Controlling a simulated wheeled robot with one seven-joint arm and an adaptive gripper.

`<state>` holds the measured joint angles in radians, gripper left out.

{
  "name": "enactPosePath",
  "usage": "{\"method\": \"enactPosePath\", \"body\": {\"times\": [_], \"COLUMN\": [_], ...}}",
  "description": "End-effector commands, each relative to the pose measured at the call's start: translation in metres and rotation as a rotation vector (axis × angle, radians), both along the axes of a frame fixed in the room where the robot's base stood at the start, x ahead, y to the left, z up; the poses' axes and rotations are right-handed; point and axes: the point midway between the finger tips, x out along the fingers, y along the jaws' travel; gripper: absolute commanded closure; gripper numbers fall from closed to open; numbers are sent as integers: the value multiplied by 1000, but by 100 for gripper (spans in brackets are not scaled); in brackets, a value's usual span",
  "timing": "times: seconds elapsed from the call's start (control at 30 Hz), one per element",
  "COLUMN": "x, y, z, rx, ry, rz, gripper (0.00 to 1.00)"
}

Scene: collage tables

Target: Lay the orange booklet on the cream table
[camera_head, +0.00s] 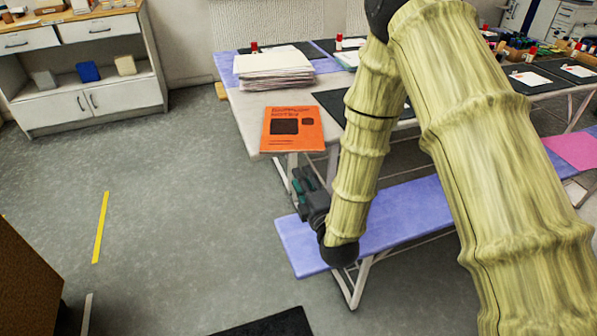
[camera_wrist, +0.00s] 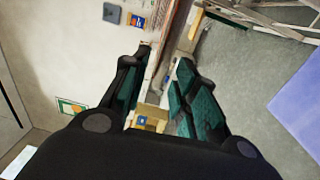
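The orange booklet (camera_head: 292,142), with dark printing and two dark boxes on its cover, lies flat at the near left corner of a pale table (camera_head: 243,107). Its near edge is close to the table's front edge. I cannot tell whether this whitish top is the cream table. My gripper (camera_head: 299,182) is below and in front of the booklet, apart from it, beside the table's end. In the wrist view my gripper (camera_wrist: 160,72) has its two dark green fingers spread with nothing between them. The booklet does not show in the wrist view.
A paper stack (camera_head: 273,72) stands behind the booklet. A dark mat (camera_head: 332,103) lies to its right. A violet bench (camera_head: 300,246) runs in front of the table, near my gripper. A white cabinet (camera_head: 92,75) stands back left. Open floor lies left of the table.

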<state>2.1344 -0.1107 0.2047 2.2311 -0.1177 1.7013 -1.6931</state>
Motion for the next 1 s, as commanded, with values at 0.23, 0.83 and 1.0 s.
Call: {"method": "enactPosePath", "body": {"times": [0.23,0.83,1.0], "x": [-7,-104,-177], "y": [-3,-79,-115], "z": [0,-186,-252], "rx": [0,453,668], "ry": [0,751,1047], "rz": [-1,-241,-480], "gripper": [71,71,71]}}
